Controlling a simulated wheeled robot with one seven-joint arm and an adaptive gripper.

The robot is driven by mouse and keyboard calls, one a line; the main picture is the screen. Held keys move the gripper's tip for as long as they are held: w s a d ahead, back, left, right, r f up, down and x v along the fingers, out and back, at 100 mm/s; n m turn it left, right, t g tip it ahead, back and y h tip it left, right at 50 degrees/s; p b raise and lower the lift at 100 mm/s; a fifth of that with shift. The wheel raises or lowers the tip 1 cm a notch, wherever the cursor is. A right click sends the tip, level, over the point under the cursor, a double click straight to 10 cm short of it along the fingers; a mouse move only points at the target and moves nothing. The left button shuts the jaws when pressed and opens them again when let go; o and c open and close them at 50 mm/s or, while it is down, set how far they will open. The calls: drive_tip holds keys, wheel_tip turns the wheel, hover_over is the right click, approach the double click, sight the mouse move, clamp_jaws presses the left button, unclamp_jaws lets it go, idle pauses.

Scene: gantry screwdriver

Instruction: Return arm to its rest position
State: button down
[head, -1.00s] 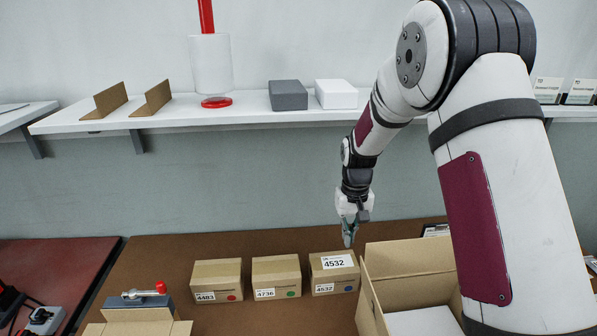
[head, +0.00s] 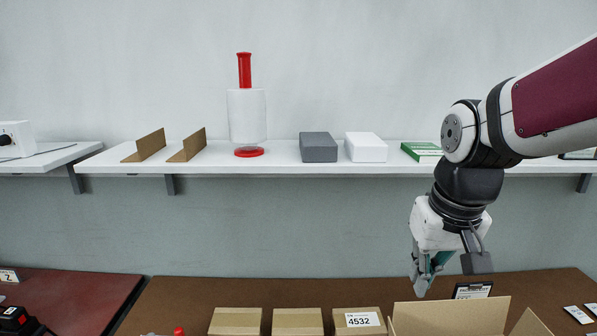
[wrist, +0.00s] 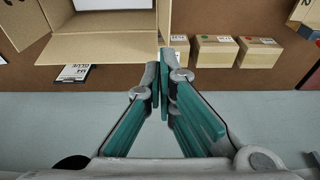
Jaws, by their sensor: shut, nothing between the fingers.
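My gripper (head: 424,287) hangs from my arm at the right of the head view, pointing down over the back of the brown table (head: 250,284). It is above and just behind the open cardboard box (head: 447,316). In the wrist view my gripper (wrist: 163,70) has its green-padded fingers together at the tips, with nothing held. The open box, which also shows in the wrist view (wrist: 98,48), lies beyond the fingertips.
Closed cartons (head: 299,322) stand left of the open box; one is labelled 4532 (head: 359,321). A white shelf (head: 290,169) carries a wrap roll with a red handle (head: 247,115), a grey box (head: 318,147) and a white box (head: 366,147). A clipboard (head: 472,290) lies behind the open box.

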drive_tip(key=s+r+t, duration=0.1)
drive_tip(key=s, duration=1.4)
drive_tip(key=shift+r+t, duration=0.15)
drive_tip(key=shift+t, duration=0.15)
